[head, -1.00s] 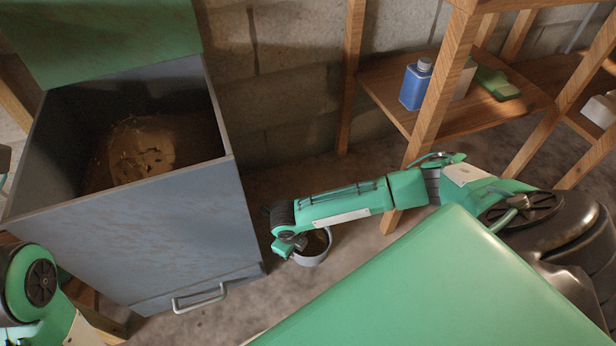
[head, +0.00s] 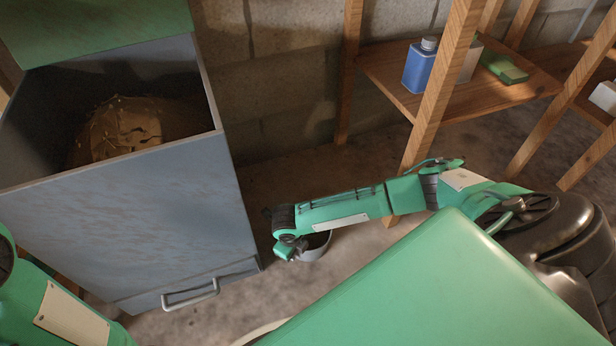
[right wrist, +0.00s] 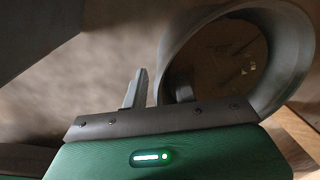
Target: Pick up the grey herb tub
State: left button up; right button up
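The grey herb tub (head: 318,252) stands on the floor, a round open container partly hidden by my right gripper in the head view. Its rim (right wrist: 296,84) fills the upper right of the right wrist view, with brown contents and small pale flecks inside. My right gripper (right wrist: 160,90) straddles the near tub wall, one finger outside and the other inside. A narrow gap shows between the outer finger and the wall, so it looks open. In the head view the right gripper (head: 289,250) is at the tub's left side. My left arm shows at lower left; its gripper is out of view.
A large grey-blue bin (head: 130,215) with a raised green lid (head: 100,30) and brown matter inside stands left of the tub. A wooden shelf (head: 388,72) with a blue bottle (head: 418,68) stands at the right.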

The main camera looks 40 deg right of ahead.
jog(key=shift+f, duration=0.15)
grip_shut()
